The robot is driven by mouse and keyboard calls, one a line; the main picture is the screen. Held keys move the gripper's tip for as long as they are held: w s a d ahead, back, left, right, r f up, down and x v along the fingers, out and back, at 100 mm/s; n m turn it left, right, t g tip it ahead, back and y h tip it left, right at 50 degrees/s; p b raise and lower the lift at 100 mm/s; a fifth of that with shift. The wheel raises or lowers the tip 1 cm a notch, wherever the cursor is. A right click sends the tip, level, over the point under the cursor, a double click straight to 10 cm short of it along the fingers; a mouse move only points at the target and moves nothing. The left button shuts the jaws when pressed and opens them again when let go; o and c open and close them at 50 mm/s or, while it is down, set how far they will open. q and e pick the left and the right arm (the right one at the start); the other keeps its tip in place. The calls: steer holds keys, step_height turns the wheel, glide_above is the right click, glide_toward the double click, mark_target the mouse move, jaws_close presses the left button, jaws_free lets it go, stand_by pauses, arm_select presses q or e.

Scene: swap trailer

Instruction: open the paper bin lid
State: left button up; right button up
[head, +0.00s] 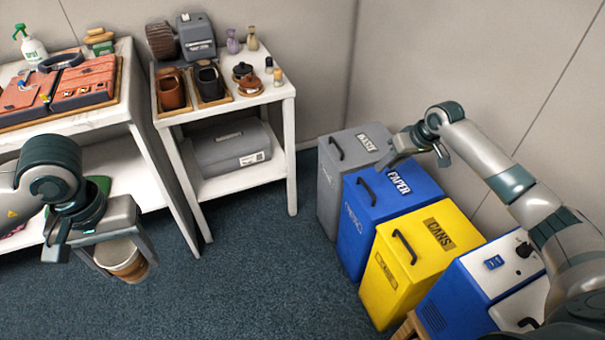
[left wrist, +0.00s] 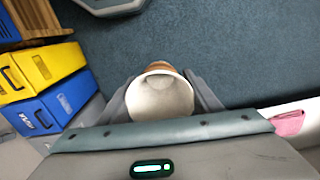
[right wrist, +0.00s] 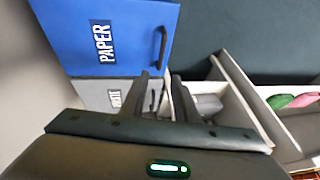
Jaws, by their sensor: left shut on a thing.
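The blue paper bin (head: 410,199) stands between the grey waste bin and the yellow cans bin. Its lid is shut, with a dark handle (head: 367,190) on the left side; the lid (right wrist: 130,25) and handle (right wrist: 162,48) also show in the right wrist view. My right gripper (head: 415,160) is open and empty above the back of the paper and waste bins; in the right wrist view its fingers (right wrist: 165,95) are apart, below the paper handle. My left gripper (head: 118,258) is shut on a paper cup (left wrist: 160,98), well away from the bins.
The grey waste bin (head: 340,195) and yellow cans bin (head: 400,280) flank the paper bin, lids shut. A blue-and-white cabinet (head: 465,285) stands beyond the cans bin. A white shelf (head: 292,150) stands left of the bins. Carpet (head: 280,270) in front is clear.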

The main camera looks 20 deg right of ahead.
steer(key=shift+s+r, duration=0.1)
steer(key=shift+r, duration=0.05)
steer(key=b, duration=0.1)
glide_above(366, 193)
steer(key=shift+f, duration=5.5)
steer(key=shift+c, duration=0.3)
jaws_close()
